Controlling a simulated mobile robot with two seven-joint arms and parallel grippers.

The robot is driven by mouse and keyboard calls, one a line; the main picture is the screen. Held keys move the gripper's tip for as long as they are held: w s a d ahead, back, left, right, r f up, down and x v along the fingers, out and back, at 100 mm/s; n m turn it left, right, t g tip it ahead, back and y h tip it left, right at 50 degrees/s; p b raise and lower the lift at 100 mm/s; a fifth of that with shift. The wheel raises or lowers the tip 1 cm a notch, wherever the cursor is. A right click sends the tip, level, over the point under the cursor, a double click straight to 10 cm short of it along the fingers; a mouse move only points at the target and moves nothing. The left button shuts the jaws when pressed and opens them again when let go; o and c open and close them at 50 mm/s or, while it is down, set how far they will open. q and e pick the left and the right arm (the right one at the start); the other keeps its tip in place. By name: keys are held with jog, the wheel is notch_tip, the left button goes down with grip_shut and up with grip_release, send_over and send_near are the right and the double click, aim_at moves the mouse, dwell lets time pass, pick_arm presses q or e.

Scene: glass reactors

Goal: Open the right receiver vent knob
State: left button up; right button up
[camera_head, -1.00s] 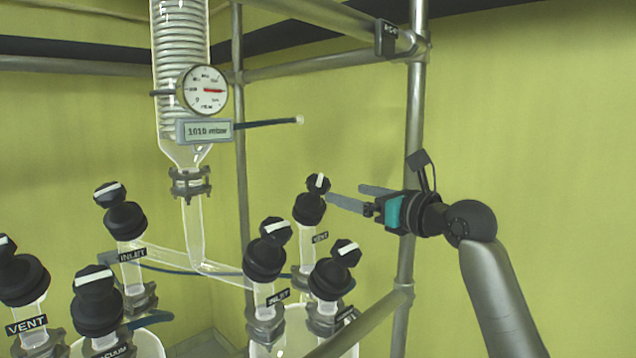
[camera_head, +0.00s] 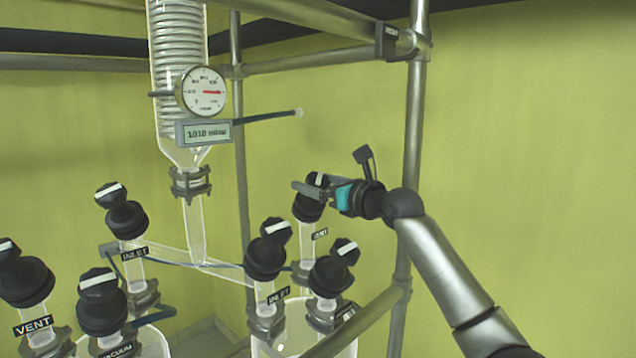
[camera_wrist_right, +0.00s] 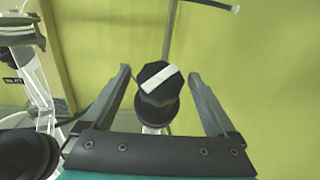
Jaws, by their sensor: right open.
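The right receiver vent knob (camera_head: 317,181) is black with a white bar on top. It stands on the valve labelled VENT at the back of the right receiver (camera_head: 345,346). My right gripper (camera_head: 308,189) is at this knob, and its fingers partly cover it in the head view. In the right wrist view the knob (camera_wrist_right: 159,83) sits between the two open fingers (camera_wrist_right: 160,82), with a gap on either side. The white bar lies slanted there, its right end higher. My left gripper is not in view.
An INLET knob (camera_head: 272,235) and another black knob (camera_head: 345,252) stand in front of the vent valve. A metal frame post (camera_head: 414,130) rises close behind my right arm. A pressure gauge (camera_head: 202,91) hangs at upper left. Free space lies above the knobs.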

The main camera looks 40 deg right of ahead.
jog(key=c, duration=1.4)
jog(key=shift+f+n+y, duration=0.15)
jog(key=shift+n+y, duration=0.75)
jog(key=shift+n, duration=0.1)
jog(key=shift+n+g+y, duration=0.3)
jog(key=shift+n+y, duration=0.6)
jog(key=shift+n+g+y, duration=0.4)
jog(key=shift+n+y, duration=0.8)
jog(key=shift+n, duration=0.1)
jog(key=o, duration=1.4)
